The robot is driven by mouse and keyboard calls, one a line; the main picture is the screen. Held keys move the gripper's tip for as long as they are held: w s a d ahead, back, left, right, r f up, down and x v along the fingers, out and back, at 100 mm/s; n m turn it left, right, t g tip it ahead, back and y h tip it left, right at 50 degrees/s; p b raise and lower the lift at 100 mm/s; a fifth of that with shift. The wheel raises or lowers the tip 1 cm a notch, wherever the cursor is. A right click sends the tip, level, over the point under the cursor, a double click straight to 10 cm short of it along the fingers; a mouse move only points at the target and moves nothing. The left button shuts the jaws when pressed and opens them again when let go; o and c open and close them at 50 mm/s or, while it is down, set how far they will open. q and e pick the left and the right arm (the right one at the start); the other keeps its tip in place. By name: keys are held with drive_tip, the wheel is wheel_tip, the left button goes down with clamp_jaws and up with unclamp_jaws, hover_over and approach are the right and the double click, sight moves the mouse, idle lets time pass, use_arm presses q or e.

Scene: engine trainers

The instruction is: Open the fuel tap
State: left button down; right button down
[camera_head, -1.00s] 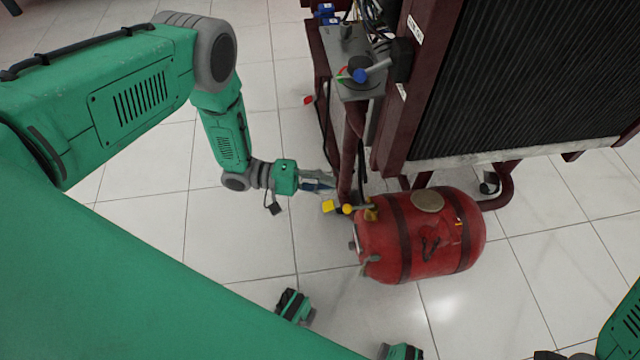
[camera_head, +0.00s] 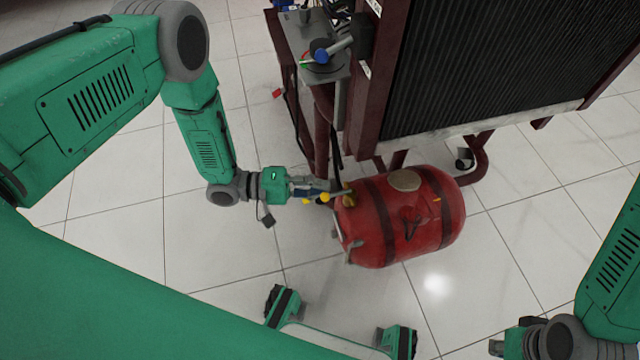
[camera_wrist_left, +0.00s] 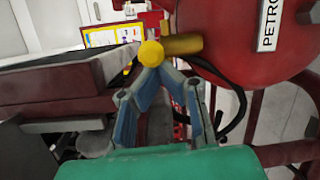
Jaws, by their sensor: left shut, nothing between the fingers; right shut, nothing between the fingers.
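The red fuel tank (camera_head: 408,222) lies on its side at the centre right of the head view. The fuel tap (camera_head: 342,195) is at its left end, with a yellow handle (camera_head: 325,197). In the left wrist view, the tap's round yellow end (camera_wrist_left: 152,53) and brass body (camera_wrist_left: 182,45) stand just beyond my fingertips. My left gripper (camera_head: 328,185) is shut and empty, right by the handle and partly covering it. Its fingertips (camera_wrist_left: 158,70) meet in the wrist view; whether they touch the tap I cannot tell. My right gripper (camera_head: 498,346) is shut and empty at the lower right edge.
A dark red engine frame (camera_head: 360,125) with a large black radiator (camera_head: 480,70) stands behind the tank. A dark hose runs near the tap.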

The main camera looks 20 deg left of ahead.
use_arm(q)
drive_tip(key=shift+s+n+t+y+p, duration=0.4)
drive_tip(key=shift+n+t, duration=0.2)
drive_tip(key=shift+t, duration=0.3)
